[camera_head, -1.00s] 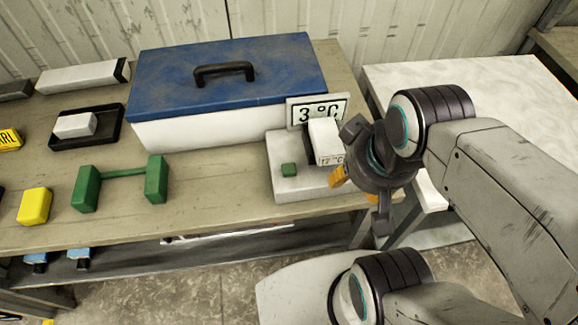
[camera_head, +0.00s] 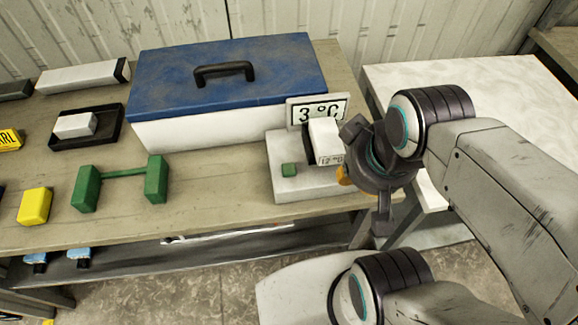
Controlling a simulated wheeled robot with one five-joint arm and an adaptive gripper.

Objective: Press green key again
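The green key (camera_head: 289,170) is a small raised block on the white base of a device (camera_head: 300,188) at the right end of the bench. A sign reading "3 °C" (camera_head: 318,112) stands at the back of this device. A white block (camera_head: 325,138) with a dark side and a label that seems to read "12 °C" is at the device's right part. My gripper (camera_head: 346,176) is just right of the device, to the right of the green key and apart from it. An orange fingertip part shows; the gap between the fingers is hidden by the viewing angle.
A blue-lidded box (camera_head: 225,85) stands behind. A green bar with two end blocks (camera_head: 122,173), a yellow block (camera_head: 34,206) and a black tray (camera_head: 108,140) with a white block (camera_head: 75,125) lie left. The bench top between the green bar and device is clear.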

